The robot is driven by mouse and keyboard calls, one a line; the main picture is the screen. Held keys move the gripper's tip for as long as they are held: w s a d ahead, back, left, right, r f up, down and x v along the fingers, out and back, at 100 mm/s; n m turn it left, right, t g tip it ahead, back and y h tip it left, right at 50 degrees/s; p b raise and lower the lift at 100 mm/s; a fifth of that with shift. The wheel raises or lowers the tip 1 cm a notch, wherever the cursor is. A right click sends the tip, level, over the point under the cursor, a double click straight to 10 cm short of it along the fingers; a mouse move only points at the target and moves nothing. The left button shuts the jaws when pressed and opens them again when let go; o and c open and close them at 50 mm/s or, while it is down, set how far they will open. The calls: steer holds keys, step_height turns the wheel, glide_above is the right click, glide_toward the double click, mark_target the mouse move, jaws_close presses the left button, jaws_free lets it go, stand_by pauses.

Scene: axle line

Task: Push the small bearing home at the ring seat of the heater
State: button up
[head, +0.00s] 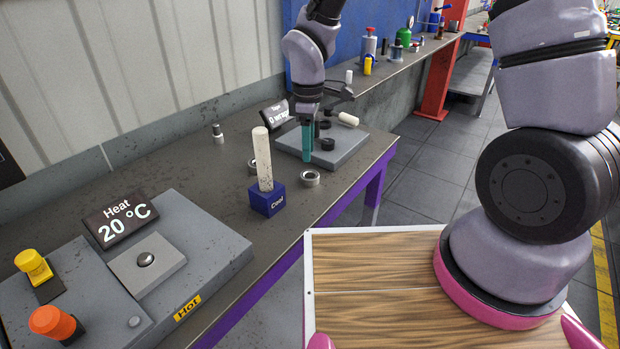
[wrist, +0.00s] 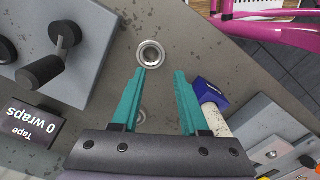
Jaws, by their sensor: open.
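The grey heater (head: 185,235) stands at the front left, its display reading 20 °C. Its raised square plate (head: 165,275) has a small round dark and shiny spot at the middle; I cannot tell whether a bearing sits there. One metal bearing ring (head: 309,178) lies flat on the bench right of the Cool post; it also shows in the wrist view (wrist: 151,54), just beyond my fingertips. Another ring (head: 253,167) lies partly hidden behind the post. I cannot tell which ring is the small bearing. My gripper (wrist: 160,73) is open and empty, teal fingers pointing down above the bench.
The white post on its blue Cool block (head: 267,199) stands close to my fingers. The tape plate (head: 340,152) with black pegs is beside my gripper. Yellow (head: 34,266) and orange (head: 52,322) knobs stand on the heater's left. Bare bench lies between heater and Cool block.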

mark_target(309, 175)
step_height(309, 175, down, 8)
steer(key=shift+s+d+f, duration=0.1)
steer(key=shift+f, duration=0.15)
jaws_close()
stand_by(1.6)
